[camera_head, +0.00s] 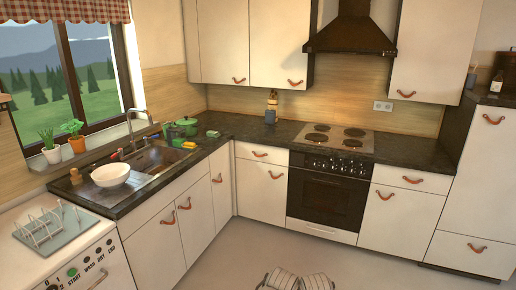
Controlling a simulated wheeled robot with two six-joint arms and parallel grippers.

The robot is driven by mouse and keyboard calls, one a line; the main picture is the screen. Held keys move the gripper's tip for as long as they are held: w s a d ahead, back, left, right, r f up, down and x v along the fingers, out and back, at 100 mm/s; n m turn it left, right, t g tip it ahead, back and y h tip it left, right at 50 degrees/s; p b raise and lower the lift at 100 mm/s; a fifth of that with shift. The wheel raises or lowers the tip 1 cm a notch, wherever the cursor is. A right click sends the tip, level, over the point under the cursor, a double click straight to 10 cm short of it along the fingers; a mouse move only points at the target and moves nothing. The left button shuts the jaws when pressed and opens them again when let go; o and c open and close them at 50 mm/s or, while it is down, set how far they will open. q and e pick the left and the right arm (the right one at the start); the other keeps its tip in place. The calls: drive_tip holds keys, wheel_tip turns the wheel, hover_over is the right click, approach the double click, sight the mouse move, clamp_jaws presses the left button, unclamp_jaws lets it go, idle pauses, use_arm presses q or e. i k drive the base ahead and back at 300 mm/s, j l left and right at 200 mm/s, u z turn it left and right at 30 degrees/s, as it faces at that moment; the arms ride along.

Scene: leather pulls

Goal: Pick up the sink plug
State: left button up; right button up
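I cannot make out a sink plug; it is hidden or too small to tell. The metal sink (150,160) is set into the dark worktop under the window. A curved tap (134,122) stands at its back edge. A white bowl (111,175) sits on the drainer at the sink's left. A green pot (187,127) and small coloured items crowd the sink's far right. Neither of my grippers shows in the head view.
A dish rack (46,228) stands on the white appliance at lower left. Potted plants (75,142) line the windowsill. The stove (333,138) is right of the corner. A pale striped object (295,281) lies at the bottom edge. The middle floor looks clear.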

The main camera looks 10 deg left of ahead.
sight(94, 166)
drive_tip(key=i+u, duration=0.25)
drive_tip(key=i, duration=0.7)
drive_tip(key=i+l+u, duration=0.1)
drive_tip(key=i+u, duration=0.2)
drive_tip(key=i, duration=0.65)
drive_tip(key=i+u, duration=0.25)
drive_tip(key=i, duration=0.15)
drive_tip(key=i+l+u, duration=0.2)
drive_tip(key=i, duration=0.2)
drive_tip(key=i+l+u, duration=0.45)
drive_tip(key=i+u, duration=0.25)
drive_tip(key=i+l+u, duration=0.4)
drive_tip(key=k+j, duration=0.05)
